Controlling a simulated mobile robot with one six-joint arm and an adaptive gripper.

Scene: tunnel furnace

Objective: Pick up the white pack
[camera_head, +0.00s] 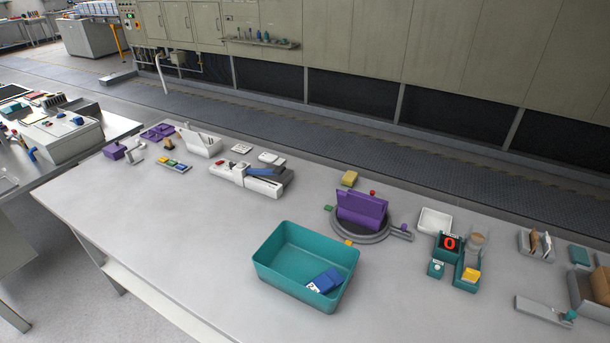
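I cannot tell for certain which thing is the white pack. A small white piece with dark marks (314,287) lies in the teal bin (284,279), against blue packs (327,279) at the bin's right front. Two flat white items with dark marks also lie on the grey table: one at the back left (241,148), the other a little to its right (271,158). My gripper is not in view, so its state and its distance from these things do not show.
A purple holder stands on a round grey turntable (362,232) behind the bin. A white and grey device (250,178) is at the back left. A scale with a red digit (450,244) stands at the right. The table's left front (170,225) is clear.

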